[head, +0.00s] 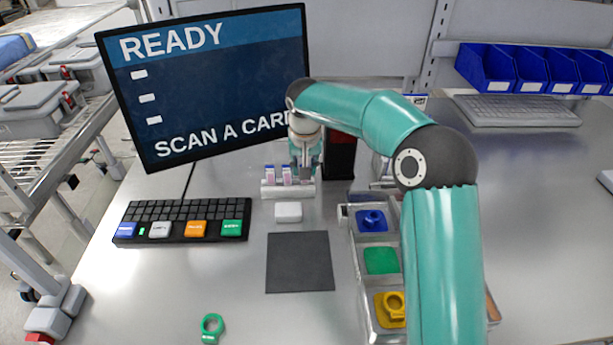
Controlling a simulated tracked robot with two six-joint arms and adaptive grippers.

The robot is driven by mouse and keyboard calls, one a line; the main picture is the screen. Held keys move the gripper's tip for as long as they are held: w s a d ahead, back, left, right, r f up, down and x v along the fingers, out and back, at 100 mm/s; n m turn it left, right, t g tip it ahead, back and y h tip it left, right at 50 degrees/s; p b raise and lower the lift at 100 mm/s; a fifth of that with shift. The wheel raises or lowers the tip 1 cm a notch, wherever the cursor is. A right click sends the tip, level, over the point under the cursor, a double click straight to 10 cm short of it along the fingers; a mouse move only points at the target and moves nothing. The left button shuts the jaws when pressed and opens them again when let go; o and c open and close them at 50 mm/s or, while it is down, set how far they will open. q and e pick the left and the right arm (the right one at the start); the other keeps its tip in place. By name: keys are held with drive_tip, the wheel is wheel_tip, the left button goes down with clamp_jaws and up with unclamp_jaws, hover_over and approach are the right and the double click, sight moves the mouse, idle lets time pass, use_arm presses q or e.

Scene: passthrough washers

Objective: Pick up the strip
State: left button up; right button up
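A small white rack (288,189) stands on the table below the screen. Two small pinkish-white upright pieces with blue tops, which look like strips (270,174), stand in its left part. My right gripper (306,174) points down over the right part of the rack, just right of these pieces. Its fingers are small and partly merge with the rack, so I cannot tell whether they are open or shut, or whether a strip is between them. My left gripper is not in view.
A screen (215,80) reads "READY, SCAN A CARD". A keypad (183,220), white block (288,212), dark mat (300,262) and green ring piece (212,327) lie on the table. A compartment tray (352,255) holds blue, green and yellow pieces beside my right arm. A dark red-black box (341,158) stands behind the gripper.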

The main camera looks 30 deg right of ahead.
drive_tip(key=shift+x, duration=1.35)
drive_tip(key=c, duration=0.4)
drive_tip(key=shift+r, duration=0.1)
wheel_tip(320, 180, up, 10)
